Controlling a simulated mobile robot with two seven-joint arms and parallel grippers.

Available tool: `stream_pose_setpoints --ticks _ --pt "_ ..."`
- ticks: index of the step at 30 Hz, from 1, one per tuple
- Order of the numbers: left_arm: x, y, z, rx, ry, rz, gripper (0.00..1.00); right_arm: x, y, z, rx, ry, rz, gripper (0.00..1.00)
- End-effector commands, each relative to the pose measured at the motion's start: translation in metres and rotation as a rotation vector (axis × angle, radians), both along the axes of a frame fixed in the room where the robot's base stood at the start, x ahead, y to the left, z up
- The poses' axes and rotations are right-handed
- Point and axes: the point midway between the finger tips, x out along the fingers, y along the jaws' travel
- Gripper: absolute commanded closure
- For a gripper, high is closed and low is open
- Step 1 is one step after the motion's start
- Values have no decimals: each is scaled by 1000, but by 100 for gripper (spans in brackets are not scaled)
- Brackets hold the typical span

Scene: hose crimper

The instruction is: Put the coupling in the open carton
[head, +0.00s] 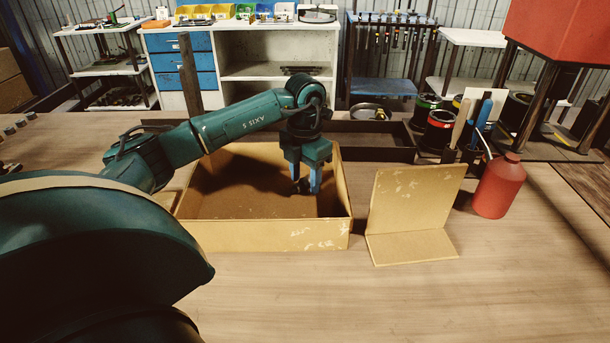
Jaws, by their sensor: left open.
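The open carton (262,236) sits on the wooden bench in the middle of the view, with its top open and its inside brown and partly in shadow. My left gripper (306,188) points down into the right half of the carton, its blue-tipped fingers apart. It hangs inside the carton's outline; I cannot tell how far it is above the floor. I cannot make out the coupling; a small dark patch by the fingertips is too unclear to name. My right gripper is not in view.
A folded cardboard piece (412,205) stands right of the carton. A red bottle (498,188), a holder with tools and several dark cans, one with a red band (440,128), stand farther right. A dark low tray (376,140) lies behind the carton. The front bench is clear.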

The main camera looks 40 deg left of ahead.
Motion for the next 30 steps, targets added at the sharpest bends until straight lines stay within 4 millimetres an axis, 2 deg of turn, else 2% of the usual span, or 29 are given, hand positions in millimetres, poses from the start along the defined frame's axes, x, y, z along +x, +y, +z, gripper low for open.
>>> stream_pose_setpoints --ticks 8,11,18,24,30 --pt "1 0 9 0 -4 0 53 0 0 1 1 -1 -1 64" --pt "1 0 25 -1 -6 0 53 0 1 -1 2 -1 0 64" --pt "1 0 78 -1 -6 0 53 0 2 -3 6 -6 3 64" --pt "1 0 113 1 -3 1 53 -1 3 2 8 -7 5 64" --pt "0 0 123 -1 0 0 53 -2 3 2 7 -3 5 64"
